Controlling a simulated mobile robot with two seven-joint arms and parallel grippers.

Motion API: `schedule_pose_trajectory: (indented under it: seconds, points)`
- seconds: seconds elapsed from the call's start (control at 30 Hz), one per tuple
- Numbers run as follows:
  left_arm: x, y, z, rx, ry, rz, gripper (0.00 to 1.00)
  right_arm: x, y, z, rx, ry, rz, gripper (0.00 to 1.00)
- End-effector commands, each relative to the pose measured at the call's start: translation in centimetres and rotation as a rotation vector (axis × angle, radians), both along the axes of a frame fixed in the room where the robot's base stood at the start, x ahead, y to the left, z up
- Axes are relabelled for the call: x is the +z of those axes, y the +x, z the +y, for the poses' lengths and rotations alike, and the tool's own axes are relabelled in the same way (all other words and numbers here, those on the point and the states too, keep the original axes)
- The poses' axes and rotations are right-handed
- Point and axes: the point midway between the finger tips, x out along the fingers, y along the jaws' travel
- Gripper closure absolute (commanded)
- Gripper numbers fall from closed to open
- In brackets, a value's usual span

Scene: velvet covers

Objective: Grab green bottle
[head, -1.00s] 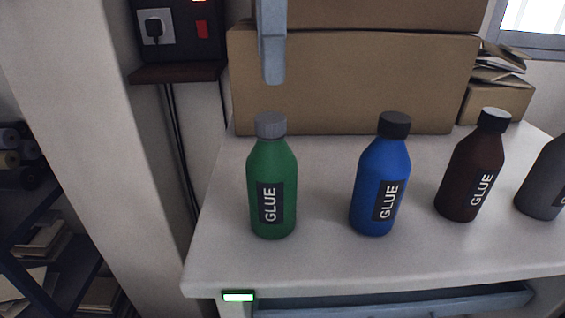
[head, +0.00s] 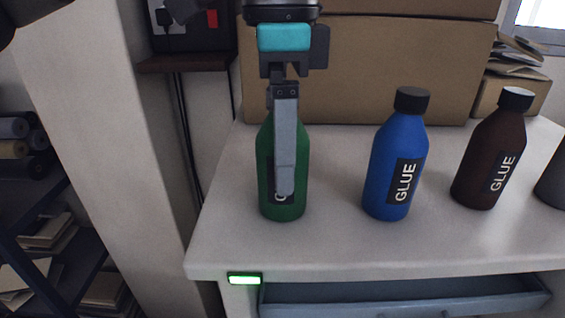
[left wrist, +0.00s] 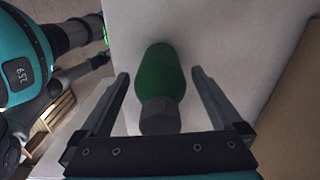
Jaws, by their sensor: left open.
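The green bottle (head: 298,172), labelled GLUE, stands upright on the white tabletop. In the head view my left gripper (head: 284,190) points down over it and hides its cap and most of its label. In the left wrist view the green bottle (left wrist: 160,76) with its grey cap (left wrist: 160,115) lies between the two spread fingers of my left gripper (left wrist: 160,78). There is a visible gap on each side, so the fingers appear not to touch it. My right gripper is not in view.
A blue bottle (head: 393,168) and a dark brown bottle (head: 487,155) stand to the right, with a grey bottle (head: 554,184) cut off at the edge. Cardboard boxes (head: 400,75) stand behind. A drawer (head: 400,296) is below the table's front edge. The tabletop in front is clear.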

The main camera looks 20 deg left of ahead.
Motion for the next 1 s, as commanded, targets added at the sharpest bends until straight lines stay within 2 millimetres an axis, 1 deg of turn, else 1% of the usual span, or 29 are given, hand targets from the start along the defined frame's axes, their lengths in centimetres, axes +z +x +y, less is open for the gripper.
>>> schedule_pose_trajectory:
  seconds: [0.03, 0.1, 0.37, 0.47, 1.0]
  points:
    - [-0.73, -0.02, 0.05, 0.001, 0.002, 0.002, 0.0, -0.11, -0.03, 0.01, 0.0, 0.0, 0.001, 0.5]
    - [-1.31, -0.03, 0.02, 0.0, 0.001, 0.001, 0.0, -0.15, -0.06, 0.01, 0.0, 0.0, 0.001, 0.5]
    - [-1.55, 0.0, -0.01, 0.0, -0.001, 0.0, 0.0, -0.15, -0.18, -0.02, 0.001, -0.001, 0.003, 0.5]
    - [-1.54, 0.0, 0.0, 0.0, -0.001, 0.0, 0.1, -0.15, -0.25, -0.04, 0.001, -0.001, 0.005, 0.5]
    - [-1.53, -0.01, -0.02, 0.0, 0.0, 0.0, 0.71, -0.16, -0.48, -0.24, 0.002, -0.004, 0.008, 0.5]
